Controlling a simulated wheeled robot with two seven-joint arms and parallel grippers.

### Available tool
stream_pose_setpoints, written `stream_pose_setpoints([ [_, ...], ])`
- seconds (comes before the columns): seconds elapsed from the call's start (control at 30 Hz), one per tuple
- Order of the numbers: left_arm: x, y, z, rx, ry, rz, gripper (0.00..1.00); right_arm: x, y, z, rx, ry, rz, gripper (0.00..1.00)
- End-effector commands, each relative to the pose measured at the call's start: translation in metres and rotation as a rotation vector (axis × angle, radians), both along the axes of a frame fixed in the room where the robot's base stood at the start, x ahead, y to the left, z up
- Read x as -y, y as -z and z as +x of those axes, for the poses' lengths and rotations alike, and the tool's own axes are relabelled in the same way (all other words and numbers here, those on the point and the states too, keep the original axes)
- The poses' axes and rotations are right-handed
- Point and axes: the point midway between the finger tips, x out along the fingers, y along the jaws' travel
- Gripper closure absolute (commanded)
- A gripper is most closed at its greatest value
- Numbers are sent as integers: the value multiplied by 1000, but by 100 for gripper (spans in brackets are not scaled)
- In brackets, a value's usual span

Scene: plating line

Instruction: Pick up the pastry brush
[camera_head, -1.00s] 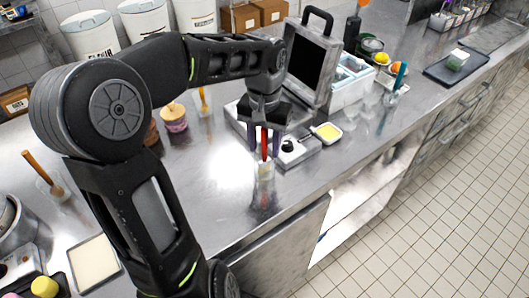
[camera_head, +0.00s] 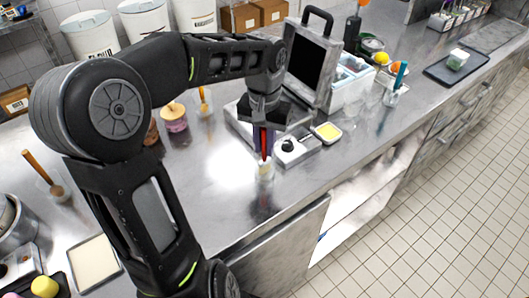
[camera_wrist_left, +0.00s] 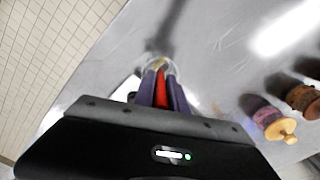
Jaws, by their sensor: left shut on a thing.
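The pastry brush (camera_head: 264,144) has a red handle and stands upright with its lower end in a small clear cup (camera_head: 265,172) on the steel counter. My left gripper (camera_head: 263,147) comes down from above and is shut on the red handle. In the left wrist view, the purple fingers of my left gripper (camera_wrist_left: 163,92) press on both sides of the red brush handle (camera_wrist_left: 162,99). The cup rim (camera_wrist_left: 158,61) shows beyond the fingertips. My right gripper is not seen.
A grey device with a black knob (camera_head: 296,147) stands just right of the cup, beside a yellow-filled dish (camera_head: 327,132). Another brush with a teal handle (camera_head: 400,75) stands farther right. Jars (camera_head: 174,117) are at the left. The counter's front edge is close to the cup.

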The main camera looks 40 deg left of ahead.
Motion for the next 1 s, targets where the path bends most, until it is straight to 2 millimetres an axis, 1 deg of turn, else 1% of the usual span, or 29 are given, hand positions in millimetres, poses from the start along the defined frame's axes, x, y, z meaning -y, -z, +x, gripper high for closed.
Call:
stream_pose_setpoints([
  [0.27,0,0,0,0,0,0,100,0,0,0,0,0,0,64],
  [0.37,0,-4,0,1,0,0,100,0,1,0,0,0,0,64],
  [0.43,0,-10,1,3,1,1,100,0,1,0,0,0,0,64],
  [0.57,0,-29,1,4,2,2,100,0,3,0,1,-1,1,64],
  [0.8,0,-77,1,4,1,1,100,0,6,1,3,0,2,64],
  [0.83,0,-88,1,2,1,1,100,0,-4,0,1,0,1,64],
  [0.87,0,-93,0,1,1,0,100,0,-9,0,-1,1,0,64],
  [1.0,0,-101,0,0,0,0,100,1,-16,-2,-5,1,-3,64],
])
